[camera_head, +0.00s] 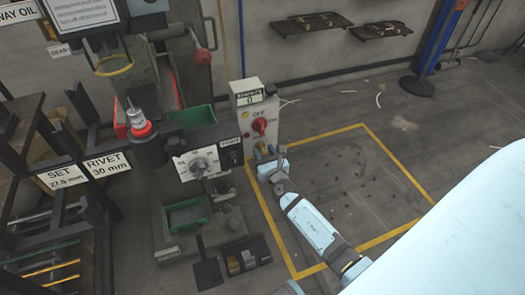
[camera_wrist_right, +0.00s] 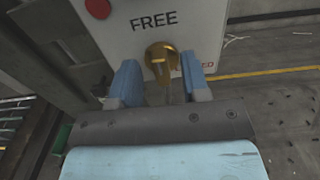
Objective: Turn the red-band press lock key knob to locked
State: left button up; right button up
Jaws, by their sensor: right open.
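The brass lock key knob (camera_wrist_right: 161,58) is on the face of a pale grey control box (camera_wrist_right: 190,22), just below the word FREE. Its raised grip stands roughly upright, in line with FREE. Red lettering ending in "ED" shows to the right, partly hidden by a finger. My right gripper (camera_wrist_right: 162,80) is open, with one blue fingertip on each side of the knob and visible gaps. In the head view my right gripper (camera_head: 268,160) is at the lower front of the control box (camera_head: 246,94) beside the red-band press (camera_head: 144,129). My left gripper is not in view.
A rack (camera_head: 30,190) is further left.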

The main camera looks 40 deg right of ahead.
jog(key=shift+w+d, duration=0.2)
jog(key=shift+w, duration=0.45)
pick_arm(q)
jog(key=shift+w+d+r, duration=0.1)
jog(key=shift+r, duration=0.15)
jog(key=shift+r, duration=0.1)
pick_arm(e)
grip_shut()
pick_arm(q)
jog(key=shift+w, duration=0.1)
